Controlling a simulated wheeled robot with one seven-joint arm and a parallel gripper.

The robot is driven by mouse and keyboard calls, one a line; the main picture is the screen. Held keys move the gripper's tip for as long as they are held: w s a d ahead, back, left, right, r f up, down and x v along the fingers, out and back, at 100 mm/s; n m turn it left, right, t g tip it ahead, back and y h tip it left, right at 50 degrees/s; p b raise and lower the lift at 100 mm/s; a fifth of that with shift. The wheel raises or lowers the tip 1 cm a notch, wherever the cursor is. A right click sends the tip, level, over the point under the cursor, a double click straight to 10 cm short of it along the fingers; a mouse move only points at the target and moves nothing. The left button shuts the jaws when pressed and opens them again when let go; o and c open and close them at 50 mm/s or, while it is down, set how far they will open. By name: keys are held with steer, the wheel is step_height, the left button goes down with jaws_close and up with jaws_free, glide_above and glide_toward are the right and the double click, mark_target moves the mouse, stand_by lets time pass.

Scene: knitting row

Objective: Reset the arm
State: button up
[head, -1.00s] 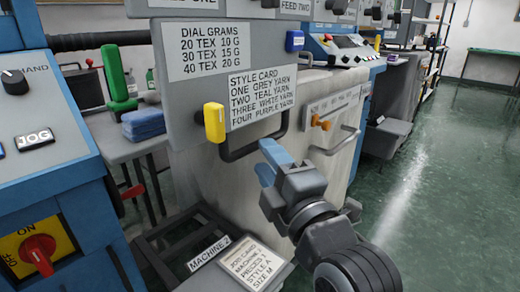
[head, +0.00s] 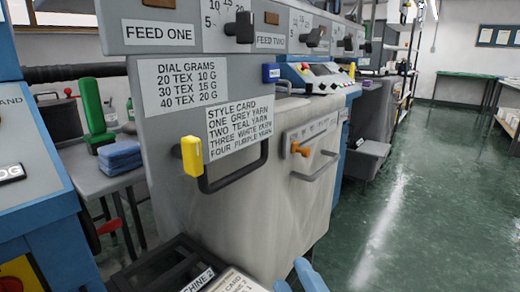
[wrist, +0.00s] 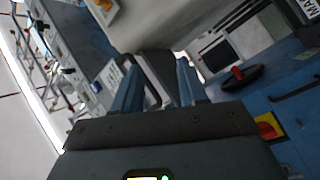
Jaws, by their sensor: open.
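My gripper shows at the bottom edge of the head view, where only its blue fingertips (head: 302,275) are visible; the rest of the arm is out of that picture. In the wrist view my gripper (wrist: 157,88) has its two blue fingers apart, with nothing between them. In the head view it is in front of and below the grey machine panel (head: 235,215), apart from the black handle (head: 237,180) and the yellow knob (head: 192,156).
A blue control cabinet (head: 55,215) stands close at the left. A side table (head: 95,180) holds folded blue cloths (head: 119,158) and a green upright object (head: 93,108). An orange knob (head: 299,149) sticks out of the machine. The green floor (head: 410,210) at the right is clear.

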steer(key=s+d+f+m+h, duration=0.1)
steer(key=s+d+f+m, duration=0.2)
steer(key=s, duration=0.3)
steer(key=s+d+f+m+g+h, duration=0.1)
steer(key=s+d+f+m+h, duration=0.15)
steer(key=s, duration=0.35)
steer(key=s+d+f+m+h, duration=0.1)
steer(key=s+d+f+m, duration=0.3)
steer(key=s, duration=0.2)
steer(key=s+d+r+m+g+h, duration=0.1)
steer(key=s+d+m, duration=0.2)
steer(key=s, duration=0.5)
steer(key=s+d+r+m+g, duration=0.1)
steer(key=s+d+m, duration=0.1)
steer(key=s+d, duration=0.35)
step_height(320, 180, up, 20)
steer(key=s+a+p, duration=0.1)
steer(key=p, duration=1.9)
steer(key=shift+s+a+r, duration=0.15)
steer(key=shift+a, duration=0.2)
